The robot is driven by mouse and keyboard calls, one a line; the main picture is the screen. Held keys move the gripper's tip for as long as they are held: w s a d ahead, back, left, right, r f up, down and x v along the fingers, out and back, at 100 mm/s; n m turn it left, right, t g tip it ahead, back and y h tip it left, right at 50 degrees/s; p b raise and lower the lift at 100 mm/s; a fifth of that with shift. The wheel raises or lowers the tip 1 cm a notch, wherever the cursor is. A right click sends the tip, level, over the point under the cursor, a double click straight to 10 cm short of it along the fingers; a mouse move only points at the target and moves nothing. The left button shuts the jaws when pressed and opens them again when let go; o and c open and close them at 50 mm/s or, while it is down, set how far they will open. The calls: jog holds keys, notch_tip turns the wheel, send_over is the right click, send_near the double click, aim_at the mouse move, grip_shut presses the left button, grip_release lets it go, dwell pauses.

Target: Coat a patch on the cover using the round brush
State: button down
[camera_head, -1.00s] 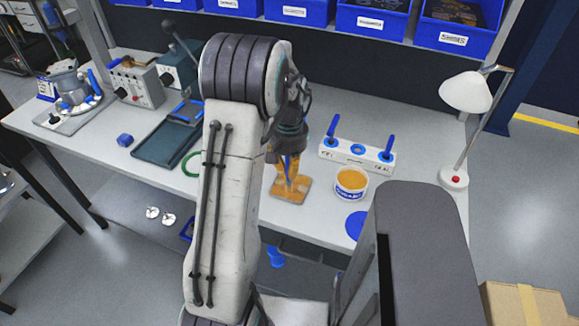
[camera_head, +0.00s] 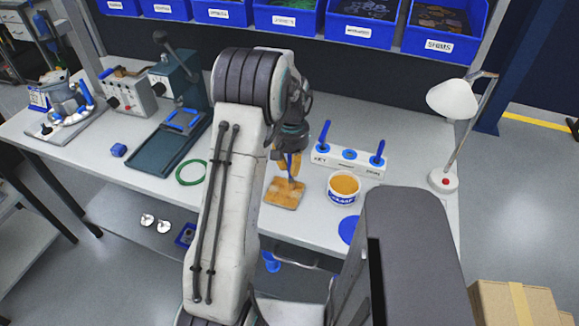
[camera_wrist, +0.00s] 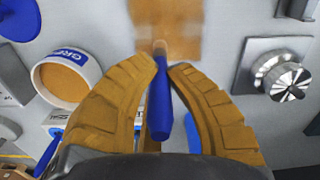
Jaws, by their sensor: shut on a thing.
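My gripper (camera_head: 288,163) is over the worktable, just above the brown cover plate (camera_head: 284,194). In the wrist view its two orange fingers (camera_wrist: 165,68) are shut on the round brush (camera_wrist: 159,105), which has a blue handle. The brush's tip points at the cover (camera_wrist: 164,14), and I cannot tell whether it touches. The cover looks orange-brown with lighter areas. A white grease tub (camera_head: 344,193) with a blue label and orange-brown contents stands open to the right of the cover; it also shows in the wrist view (camera_wrist: 66,76).
A white rack (camera_head: 347,163) with blue upright handles stands behind the tub. A blue lid (camera_head: 348,230) lies in front. A chrome knob on a square base (camera_wrist: 289,80) sits right of the cover in the wrist view. A lamp (camera_head: 452,100) stands at the right.

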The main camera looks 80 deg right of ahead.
jog(key=shift+s, duration=0.1)
jog(key=shift+s+a, duration=0.25)
jog(key=shift+s, duration=0.2)
jog(key=shift+w+a+b, duration=0.25)
jog(key=shift+a+b, duration=0.35)
jog(key=shift+a, duration=0.35)
jog(key=shift+w+a+b, duration=0.2)
jog(key=shift+a+b, duration=0.4)
jog(key=shift+a, duration=0.3)
jog(key=shift+s+d+p, duration=0.25)
jog(key=shift+d+p, duration=0.25)
jog(key=shift+d, duration=0.5)
jog(key=shift+s+d+p, duration=0.2)
jog(key=shift+d+p, duration=0.3)
jog(key=shift+d, duration=0.45)
jog(key=shift+w, duration=0.15)
